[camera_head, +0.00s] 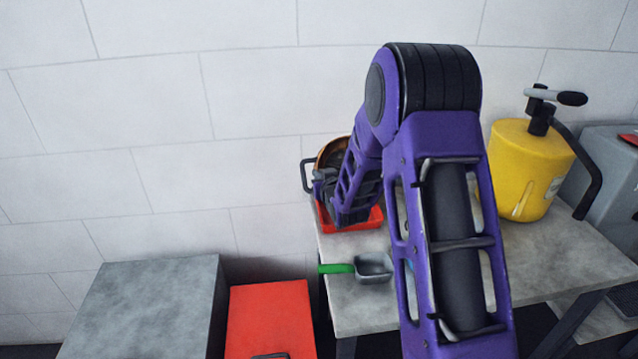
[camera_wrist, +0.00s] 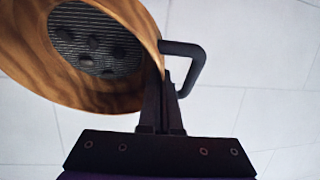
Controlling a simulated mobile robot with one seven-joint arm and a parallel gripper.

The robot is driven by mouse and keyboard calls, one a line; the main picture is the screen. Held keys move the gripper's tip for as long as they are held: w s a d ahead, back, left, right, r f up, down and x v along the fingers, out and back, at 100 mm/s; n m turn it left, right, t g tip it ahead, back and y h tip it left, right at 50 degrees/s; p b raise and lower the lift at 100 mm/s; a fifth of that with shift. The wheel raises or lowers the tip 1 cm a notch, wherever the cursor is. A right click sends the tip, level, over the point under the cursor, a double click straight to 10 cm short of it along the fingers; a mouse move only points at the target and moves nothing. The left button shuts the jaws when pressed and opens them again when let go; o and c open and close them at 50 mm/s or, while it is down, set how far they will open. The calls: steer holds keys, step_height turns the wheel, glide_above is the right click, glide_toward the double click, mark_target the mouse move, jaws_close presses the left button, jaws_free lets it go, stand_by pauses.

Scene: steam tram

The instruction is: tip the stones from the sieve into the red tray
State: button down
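The sieve (camera_wrist: 128,92) has a round wooden rim, a dark mesh floor and a black handle loop. Several dark stones (camera_wrist: 92,42) show against its mesh in the wrist view. My gripper (camera_wrist: 166,88) is shut on the sieve's rim, beside the handle loop. In the head view the sieve (camera_head: 328,153) is held up, looking tilted, partly hidden behind my arm. The red tray (camera_head: 372,221) is on the table below my gripper (camera_head: 324,182), with much of it covered by my wrist. I cannot see inside the tray.
A grey scoop (camera_head: 375,268) with a green handle lies on the grey table (camera_head: 350,308) in front of the tray. A yellow pump sprayer (camera_head: 524,170) and a grey case (camera_head: 612,165) stand to the right. A grey box (camera_head: 150,300) and red box (camera_head: 270,318) are left of the table.

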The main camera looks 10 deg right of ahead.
steer(key=shift+f+t+y+b, duration=0.15)
steer(key=shift+t+b, duration=0.7)
steer(key=shift+b, duration=0.8)
steer(key=shift+f+t+y+b, duration=0.15)
steer(key=shift+t+b, duration=0.7)
steer(key=shift+b, duration=0.8)
steer(key=shift+r+g+p, duration=0.3)
steer(key=shift+r+p, duration=0.4)
steer(key=shift+p, duration=0.5)
steer(key=g+p, duration=0.1)
steer(key=p, duration=0.2)
steer(key=g+p, duration=0.2)
steer(key=p, duration=0.1)
steer(key=g+p, duration=0.1)
steer(key=p, duration=0.3)
steer(key=shift+r+g+h, duration=0.35)
steer(key=shift+g+h, duration=0.05)
steer(key=shift+f+g+b, duration=0.2)
steer(key=shift+g+b, duration=0.1)
steer(key=g, duration=0.2)
steer(key=shift+r+g, duration=0.3)
steer(key=g, duration=0.2)
steer(key=r+g+h, duration=0.1)
steer(key=g, duration=0.1)
steer(key=shift+r, duration=0.2)
steer(key=shift+s+r+g, duration=0.1)
steer(key=shift+g, duration=0.5)
